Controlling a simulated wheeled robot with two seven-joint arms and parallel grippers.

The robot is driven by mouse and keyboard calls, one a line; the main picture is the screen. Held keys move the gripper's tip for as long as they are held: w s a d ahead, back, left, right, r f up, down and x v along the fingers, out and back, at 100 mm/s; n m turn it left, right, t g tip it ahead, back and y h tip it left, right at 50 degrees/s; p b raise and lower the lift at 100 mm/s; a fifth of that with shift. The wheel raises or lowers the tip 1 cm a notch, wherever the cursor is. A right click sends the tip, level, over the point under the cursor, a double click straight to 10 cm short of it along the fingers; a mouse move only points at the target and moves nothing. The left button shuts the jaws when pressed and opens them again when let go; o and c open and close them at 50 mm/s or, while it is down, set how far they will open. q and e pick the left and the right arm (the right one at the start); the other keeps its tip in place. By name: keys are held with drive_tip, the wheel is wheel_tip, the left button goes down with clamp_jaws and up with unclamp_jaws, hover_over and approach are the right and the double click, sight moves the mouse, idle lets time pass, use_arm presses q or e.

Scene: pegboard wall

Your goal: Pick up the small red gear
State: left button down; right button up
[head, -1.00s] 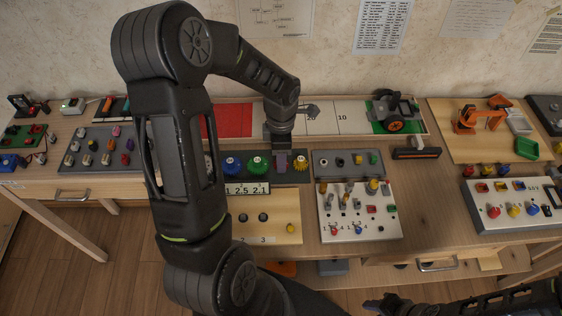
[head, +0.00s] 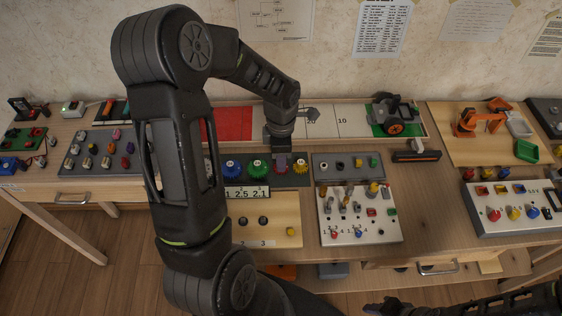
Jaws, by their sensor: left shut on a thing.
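The gear panel (head: 309,181) is a dark board on the bench with a row of coloured gears: a blue gear (head: 232,167), a green gear (head: 256,167) and a yellow gear (head: 301,166). My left gripper (head: 281,158) points down at the panel between the green and yellow gears. It is shut on the small red gear (head: 281,164), which shows only as a dull reddish patch at the fingers. Whether that gear still touches the panel cannot be told. My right gripper (head: 382,305) is low at the bottom edge, dark and away from the gears.
A number strip (head: 247,192) lies in front of the gears. A grey peg tray (head: 348,174) and a white switch panel (head: 336,240) stand to the right. A red panel (head: 227,123) is behind. Bare wood lies right of the switch panel (head: 425,205).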

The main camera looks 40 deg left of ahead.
use_arm(q)
wheel_tip(320, 180, up, 10)
drive_tip(key=b, duration=0.1)
idle(0.4)
idle(0.4)
